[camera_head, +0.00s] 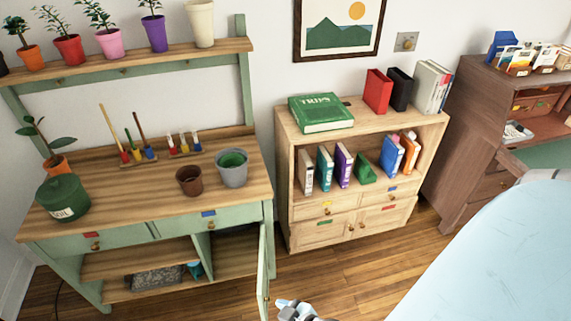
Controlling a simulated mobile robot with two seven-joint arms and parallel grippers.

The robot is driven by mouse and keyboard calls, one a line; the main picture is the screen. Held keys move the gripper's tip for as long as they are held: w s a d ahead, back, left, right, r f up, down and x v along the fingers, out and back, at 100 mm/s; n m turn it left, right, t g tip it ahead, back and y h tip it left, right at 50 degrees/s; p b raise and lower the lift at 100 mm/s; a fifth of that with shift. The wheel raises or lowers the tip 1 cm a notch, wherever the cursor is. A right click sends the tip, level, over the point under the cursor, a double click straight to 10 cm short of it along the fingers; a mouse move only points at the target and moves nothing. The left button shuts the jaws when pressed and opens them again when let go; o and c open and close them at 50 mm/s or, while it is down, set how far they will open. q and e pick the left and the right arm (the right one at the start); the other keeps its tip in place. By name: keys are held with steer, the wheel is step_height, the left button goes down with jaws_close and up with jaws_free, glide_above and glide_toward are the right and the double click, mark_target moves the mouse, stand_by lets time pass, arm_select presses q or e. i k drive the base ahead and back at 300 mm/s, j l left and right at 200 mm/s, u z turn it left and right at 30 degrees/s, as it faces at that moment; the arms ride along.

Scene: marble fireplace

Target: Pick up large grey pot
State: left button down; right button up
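The large grey pot (232,174) stands upright on the wooden top of the green potting bench, near its right end. Its inside looks green, and a smaller brown pot (190,181) stands just left of it. A small part of what looks like my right gripper (290,306) shows at the bottom edge, low in front of the bench and well apart from the grey pot. Most of it is cut off, so its opening is hidden. My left gripper is not in view.
A green lidded soil bin (63,198) stands on the bench's left end. The bench's cabinet door (263,272) stands open toward me. A wooden bookcase (290,125) is to the right. A pale blue surface (490,265) fills the lower right. Wooden floor (350,270) is clear between them.

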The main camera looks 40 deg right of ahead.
mark_target(236, 177)
steer(key=k+l+z, duration=0.15)
steer(key=l, duration=0.2)
steer(key=k+l+z, duration=0.1)
steer(key=l, duration=0.3)
steer(key=k+l+z, duration=0.15)
steer(key=l, duration=0.2)
steer(key=k, duration=0.05)
